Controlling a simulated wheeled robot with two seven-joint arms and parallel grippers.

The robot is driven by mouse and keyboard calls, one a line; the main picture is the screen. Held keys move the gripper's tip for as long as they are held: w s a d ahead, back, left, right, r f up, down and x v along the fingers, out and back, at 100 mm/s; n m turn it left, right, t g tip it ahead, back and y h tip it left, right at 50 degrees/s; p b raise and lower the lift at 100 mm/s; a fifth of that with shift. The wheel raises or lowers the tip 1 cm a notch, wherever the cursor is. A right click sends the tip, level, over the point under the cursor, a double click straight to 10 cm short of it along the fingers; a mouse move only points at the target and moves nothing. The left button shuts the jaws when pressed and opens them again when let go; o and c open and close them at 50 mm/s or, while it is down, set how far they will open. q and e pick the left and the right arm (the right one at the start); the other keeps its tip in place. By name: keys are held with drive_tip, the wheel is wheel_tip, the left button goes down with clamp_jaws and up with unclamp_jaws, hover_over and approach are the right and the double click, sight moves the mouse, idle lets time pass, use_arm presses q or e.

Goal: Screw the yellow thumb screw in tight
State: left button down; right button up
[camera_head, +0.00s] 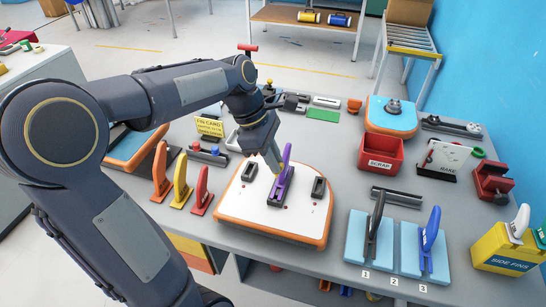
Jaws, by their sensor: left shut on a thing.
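The orange-edged white board (240,215) lies on the grey table. A purple fin (284,180) stands upright at its middle, between two dark fin boxes (249,171) and (318,188). My left gripper (278,166) comes down from the upper left and is shut at the purple fin; its fingertips are small and partly hidden. I cannot make out a yellow thumb screw on the board or at the fin's base. Small red dots (285,207) show on the board. My right gripper is out of view.
Orange, yellow and red fins (180,183) stand left of the board. A red scrap bin (381,161) is behind right. Blue pads (353,250) with a black and a blue fin lie front right, beside a yellow side-fins box (503,250).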

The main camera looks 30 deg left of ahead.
use_arm(q)
drive_tip(key=shift+r+p, duration=0.15)
drive_tip(key=shift+p, duration=0.25)
drive_tip(key=shift+f+b, duration=1.85)
drive_tip(key=shift+f, duration=1.2)
drive_tip(key=shift+p, duration=0.95)
drive_tip(key=shift+f+b, duration=0.8)
drive_tip(key=shift+f, duration=0.8)
drive_tip(key=c, duration=1.4)
unclamp_jaws()
drive_tip(key=shift+o, duration=0.2)
drive_tip(key=shift+r, duration=0.15)
